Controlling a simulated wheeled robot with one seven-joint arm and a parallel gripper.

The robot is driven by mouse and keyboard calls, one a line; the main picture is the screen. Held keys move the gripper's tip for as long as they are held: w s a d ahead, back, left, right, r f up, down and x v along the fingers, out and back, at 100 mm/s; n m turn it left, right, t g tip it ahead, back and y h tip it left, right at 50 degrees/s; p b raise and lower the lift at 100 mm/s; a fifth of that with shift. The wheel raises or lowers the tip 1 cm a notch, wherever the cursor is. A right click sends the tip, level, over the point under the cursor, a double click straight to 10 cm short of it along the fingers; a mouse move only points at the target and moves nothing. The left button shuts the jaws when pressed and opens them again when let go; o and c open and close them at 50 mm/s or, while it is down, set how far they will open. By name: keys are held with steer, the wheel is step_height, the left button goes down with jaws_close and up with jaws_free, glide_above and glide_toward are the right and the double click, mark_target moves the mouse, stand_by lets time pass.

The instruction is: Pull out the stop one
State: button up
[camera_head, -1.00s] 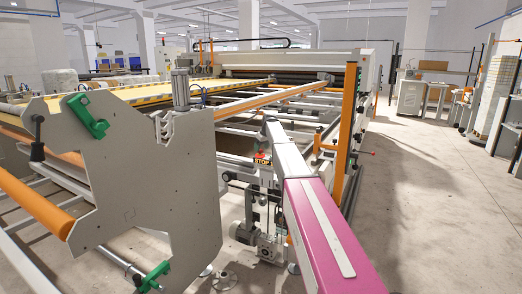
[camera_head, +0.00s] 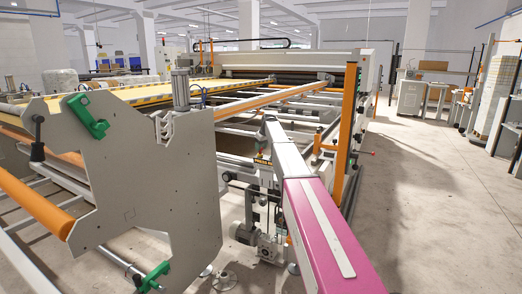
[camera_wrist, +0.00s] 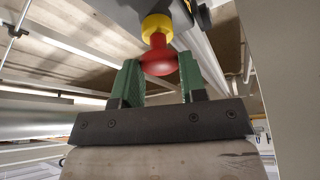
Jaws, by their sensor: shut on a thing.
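The stop button is a red mushroom knob (camera_wrist: 158,60) on a yellow collar (camera_wrist: 156,27), at the top middle of the wrist view. My gripper (camera_wrist: 160,70) has its two green finger pads on either side of the red knob and is shut on it. In the head view my pink and grey arm reaches to the machine. It hides the gripper and the knob there. A small part of a yellow and black label (camera_head: 262,160) shows beside my arm.
A large grey side plate (camera_head: 160,190) with green handles stands to the left. An orange post (camera_head: 347,120) rises right of my arm, and white and orange rails run behind it. The floor (camera_head: 430,210) to the right is clear.

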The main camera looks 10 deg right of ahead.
steer(key=o, duration=1)
steer(key=shift+r, duration=0.15)
steer(key=v, duration=1)
steer(key=shift+s+d+r, duration=0.1)
steer(key=shift+s+r, duration=0.05)
steer(key=shift+r, duration=0.25)
steer(key=s+a+f+m+g+h, duration=0.1)
steer(key=s+f+m, duration=0.1)
steer(key=s+f, duration=1.45)
steer(key=s+a+f+m+g+h, duration=0.1)
steer(key=s+a+f+m+g, duration=0.15)
steer(key=s+f, duration=1.45)
steer(key=shift+m, duration=0.95)
steer(key=s+f, duration=0.1)
steer(key=s, duration=0.5)
steer(key=s+f, duration=0.1)
steer(key=s, duration=0.6)
steer(key=s+f, duration=0.1)
steer(key=s, duration=0.5)
steer(key=shift+s+d+f, duration=0.25)
steer(key=shift+s+f, duration=0.1)
